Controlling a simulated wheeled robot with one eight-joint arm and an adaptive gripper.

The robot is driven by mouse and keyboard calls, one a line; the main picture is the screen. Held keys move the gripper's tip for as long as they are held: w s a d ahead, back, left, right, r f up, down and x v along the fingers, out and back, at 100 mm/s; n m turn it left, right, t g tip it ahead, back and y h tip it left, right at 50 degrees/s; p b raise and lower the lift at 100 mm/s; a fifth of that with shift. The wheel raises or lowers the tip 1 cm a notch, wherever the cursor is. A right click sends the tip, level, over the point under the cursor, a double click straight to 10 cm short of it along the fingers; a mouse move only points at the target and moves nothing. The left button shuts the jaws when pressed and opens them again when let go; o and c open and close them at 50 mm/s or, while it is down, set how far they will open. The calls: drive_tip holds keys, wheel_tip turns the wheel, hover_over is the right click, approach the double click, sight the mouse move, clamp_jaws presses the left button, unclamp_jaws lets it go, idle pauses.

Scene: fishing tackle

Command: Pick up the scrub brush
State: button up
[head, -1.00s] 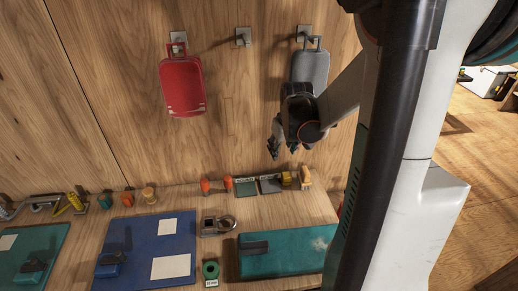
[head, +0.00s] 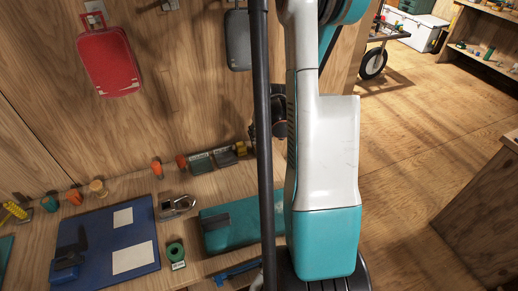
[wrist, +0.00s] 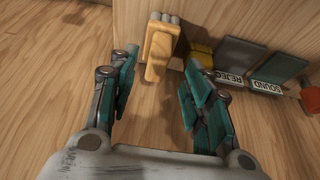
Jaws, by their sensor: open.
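The scrub brush, with a pale wooden body (wrist: 157,50) and grey bristle tufts along its top end, shows in the wrist view. It lies ahead of my gripper (wrist: 160,68), roughly in line with the gap between the two open fingers. I see nothing held in the fingers. Whether the brush is level with the fingertips or beyond them, I cannot tell. In the head view, my black column and arm hide the brush and most of my gripper.
In the wrist view, a yellow item (wrist: 201,55) and the REJECT (wrist: 236,60) and SOUND (wrist: 282,68) trays sit right of the brush. In the head view, a teal case (head: 228,225) and blue mat (head: 105,235) lie on the bench. A red case (head: 110,62) hangs above.

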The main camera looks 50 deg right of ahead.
sight(259, 138)
drive_tip(key=shift+w+d+b+x, duration=0.15)
drive_tip(key=shift+b+x, duration=0.5)
drive_tip(key=shift+x, duration=0.8)
drive_tip(key=shift+w+d+b+x, duration=0.15)
drive_tip(key=shift+b+x, duration=0.45)
drive_tip(key=shift+x, duration=0.85)
drive_tip(key=shift+r, duration=0.3)
clamp_jaws()
